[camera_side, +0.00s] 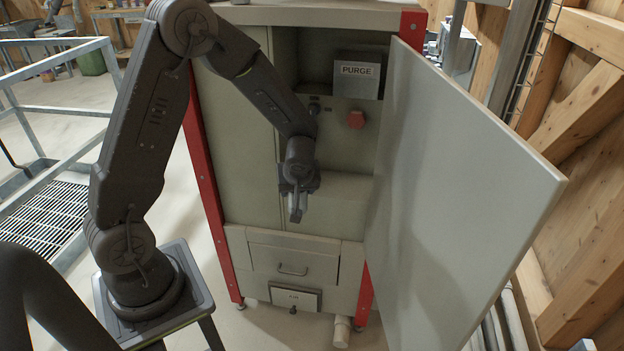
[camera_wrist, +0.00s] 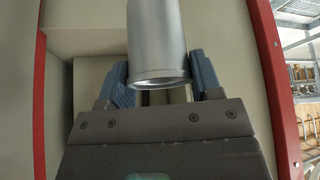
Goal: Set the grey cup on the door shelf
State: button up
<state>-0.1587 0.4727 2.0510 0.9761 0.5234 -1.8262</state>
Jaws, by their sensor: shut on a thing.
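The grey cup (camera_wrist: 157,42) is a smooth metallic cylinder between the two blue-grey fingers of my gripper (camera_wrist: 161,82) in the wrist view. Its rim faces the bottom of that picture, and its far end runs out of the top. My gripper is shut on it. In the side view my gripper (camera_side: 297,208) hangs fingers down in front of the open cabinet; the cup is hard to tell apart there. The cabinet door (camera_side: 455,190) stands open on the right. The face that shows is plain, and I see no shelf on it.
The cabinet holds a PURGE box (camera_side: 357,75), a red knob (camera_side: 355,119) and a pale ledge (camera_side: 340,190). Below are a drawer with a handle (camera_side: 292,271) and a small labelled panel (camera_side: 295,298). A metal railing (camera_side: 55,62) stands at left. Open space lies between gripper and door.

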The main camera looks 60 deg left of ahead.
jog(key=w+d+m+t+h, duration=0.15)
jog(key=w+d+m, duration=0.25)
jog(key=w+d, duration=0.4)
jog(key=w+a, duration=1.4)
notch_tip(320, 180, down, 6)
jog(key=shift+d+f, duration=0.1)
jog(key=shift+w+f, duration=0.2)
jog(key=shift+f, duration=0.05)
jog(key=shift+f, duration=0.15)
jog(key=o, duration=1)
